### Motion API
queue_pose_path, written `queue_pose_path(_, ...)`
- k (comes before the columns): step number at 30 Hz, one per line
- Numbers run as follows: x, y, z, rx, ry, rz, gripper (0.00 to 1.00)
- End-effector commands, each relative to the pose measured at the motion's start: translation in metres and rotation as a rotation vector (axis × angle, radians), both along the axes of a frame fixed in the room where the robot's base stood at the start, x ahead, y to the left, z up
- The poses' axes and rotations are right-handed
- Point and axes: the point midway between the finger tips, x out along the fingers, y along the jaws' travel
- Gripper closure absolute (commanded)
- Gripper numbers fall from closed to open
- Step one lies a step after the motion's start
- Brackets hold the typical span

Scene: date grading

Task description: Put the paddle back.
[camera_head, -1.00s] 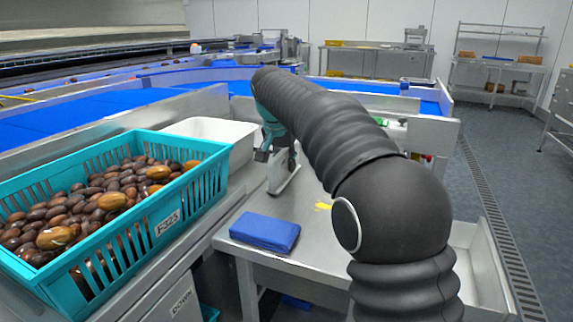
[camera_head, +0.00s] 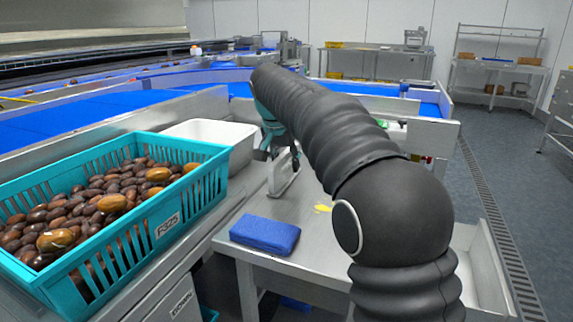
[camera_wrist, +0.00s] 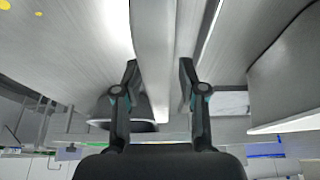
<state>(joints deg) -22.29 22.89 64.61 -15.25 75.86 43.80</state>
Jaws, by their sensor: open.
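My gripper (camera_head: 272,150) is low over the metal table, partly hidden behind my own arm. In the wrist view my gripper (camera_wrist: 158,72) is open, with its two fingers apart. A long pale grey bar (camera_wrist: 152,35) runs between the fingers, and neither finger clearly touches it. In the head view a grey upright piece with an opening (camera_head: 284,178) stands on the table just below the gripper. I cannot tell for sure whether this piece or the bar is the paddle, or its rest.
A turquoise crate of dates (camera_head: 168,222) stands at left, with a white tub (camera_head: 243,133) behind it. A blue pad (camera_head: 264,233) lies on the table (camera_head: 300,255) near its front edge. Yellow marks lie beside it. Blue conveyor belts (camera_head: 60,122) run behind.

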Motion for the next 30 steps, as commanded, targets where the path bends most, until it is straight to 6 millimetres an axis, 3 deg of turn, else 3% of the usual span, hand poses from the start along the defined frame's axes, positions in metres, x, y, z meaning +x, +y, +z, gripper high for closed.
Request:
queue_pose_path(9, -0.022, 0.009, 0.060, 0.002, -0.003, 0.001, 0.59)
queue_pose_path(15, -0.033, 0.012, 0.087, 0.000, -0.002, 0.000, 0.59)
queue_pose_path(21, -0.039, 0.014, 0.099, -0.001, 0.000, 0.001, 0.59)
queue_pose_path(30, -0.039, 0.014, 0.101, -0.001, 0.001, 0.000, 0.59)
